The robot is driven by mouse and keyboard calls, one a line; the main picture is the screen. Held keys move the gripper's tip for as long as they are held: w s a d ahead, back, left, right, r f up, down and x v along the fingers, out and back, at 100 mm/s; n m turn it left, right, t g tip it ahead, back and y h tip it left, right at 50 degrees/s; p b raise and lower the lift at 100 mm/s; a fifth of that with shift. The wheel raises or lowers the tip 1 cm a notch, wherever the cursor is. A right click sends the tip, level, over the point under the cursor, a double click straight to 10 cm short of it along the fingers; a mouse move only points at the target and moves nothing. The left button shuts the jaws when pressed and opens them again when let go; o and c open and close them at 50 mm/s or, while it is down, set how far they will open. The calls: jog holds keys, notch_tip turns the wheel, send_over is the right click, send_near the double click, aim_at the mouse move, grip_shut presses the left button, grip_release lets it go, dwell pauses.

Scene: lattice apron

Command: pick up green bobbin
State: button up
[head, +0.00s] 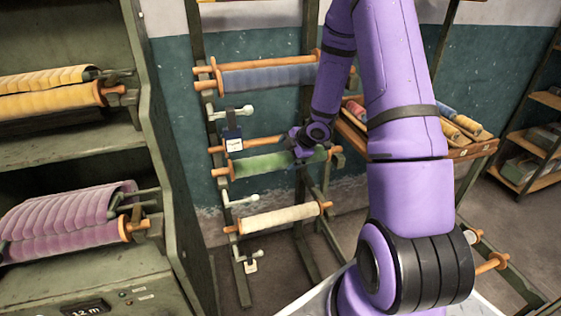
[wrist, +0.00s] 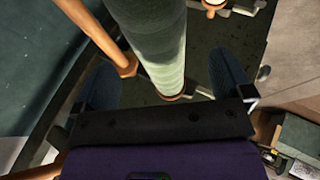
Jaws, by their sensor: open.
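The green bobbin (head: 258,165) lies roughly level on the rack, between a blue bobbin above and a cream bobbin below. Its orange handle ends stick out at both sides. My gripper (head: 310,153) is at its right part, and my arm hides some of that end. In the wrist view, the green bobbin (wrist: 160,48) runs between the two open fingers of my gripper (wrist: 163,60), with gaps on both sides. Nothing appears clamped.
The blue bobbin (head: 268,77) and cream bobbin (head: 279,217) share the rack. A machine with yellow (head: 50,99) and pink (head: 68,235) rolls stands left. A wooden tray table (head: 478,148) stands right, with shelves (head: 533,140) beyond.

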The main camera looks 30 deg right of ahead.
aim_at(284, 156)
jog(key=shift+x, duration=2.4)
jog(key=c, duration=1.3)
jog(key=shift+w+r, duration=0.1)
